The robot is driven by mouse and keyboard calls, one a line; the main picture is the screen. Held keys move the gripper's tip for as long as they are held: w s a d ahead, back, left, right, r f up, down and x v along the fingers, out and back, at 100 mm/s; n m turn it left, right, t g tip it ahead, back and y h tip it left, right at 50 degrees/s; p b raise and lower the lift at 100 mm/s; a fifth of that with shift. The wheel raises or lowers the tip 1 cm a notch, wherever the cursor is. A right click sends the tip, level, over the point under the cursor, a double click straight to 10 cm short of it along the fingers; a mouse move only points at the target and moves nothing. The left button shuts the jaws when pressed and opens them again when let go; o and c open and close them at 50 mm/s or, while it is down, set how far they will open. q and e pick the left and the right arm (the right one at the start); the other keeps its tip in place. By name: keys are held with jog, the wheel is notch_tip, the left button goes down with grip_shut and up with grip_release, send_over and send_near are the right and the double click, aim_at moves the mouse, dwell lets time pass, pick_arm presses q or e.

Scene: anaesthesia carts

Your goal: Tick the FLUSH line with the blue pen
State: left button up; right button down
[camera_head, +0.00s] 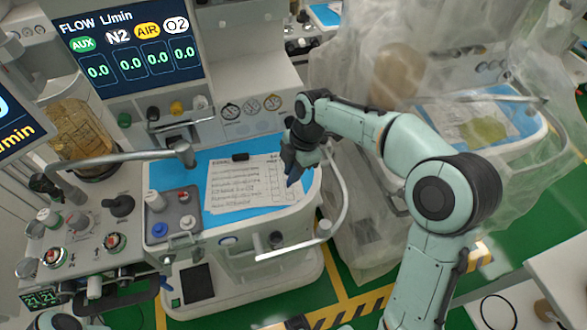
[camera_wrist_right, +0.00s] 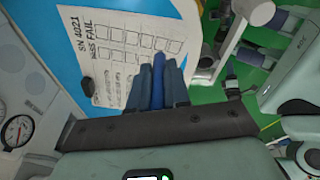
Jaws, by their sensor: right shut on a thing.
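My right gripper (camera_head: 296,165) is over the right side of a white checklist sheet (camera_head: 235,185). In the right wrist view, the gripper (camera_wrist_right: 160,88) is shut on the blue pen (camera_wrist_right: 158,78), which shows between its dark blue fingers. The pen points toward the sheet (camera_wrist_right: 118,30), over its boxes. Whether the tip touches the paper cannot be told. The sheet shows "SN 4021", "PASS FAIL" and columns of empty-looking boxes. The line names are too small to read, so the FLUSH line cannot be picked out. My left gripper is not clearly seen.
The sheet lies on a blue mat (camera_head: 170,178) on the cart top, with a black clip (camera_head: 240,157) at its upper edge. A grey tray (camera_head: 160,226) with small knobs stands left of it. A rail (camera_head: 345,195) curves round the right edge. A plastic-draped cart (camera_head: 480,110) stands farther right.

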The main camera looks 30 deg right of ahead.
pick_arm(q)
jog(key=shift+s+f+b, duration=0.15)
jog(key=shift+f+b, duration=0.25)
jog(key=shift+b, duration=0.05)
pick_arm(e)
jog(key=shift+f, duration=0.65)
dwell(0.3)
pick_arm(q)
jog(key=shift+r, duration=0.1)
pick_arm(e)
jog(key=shift+s+d, duration=0.2)
jog(key=shift+d, duration=0.25)
dwell(1.0)
pick_arm(q)
jog(key=shift+r, duration=0.1)
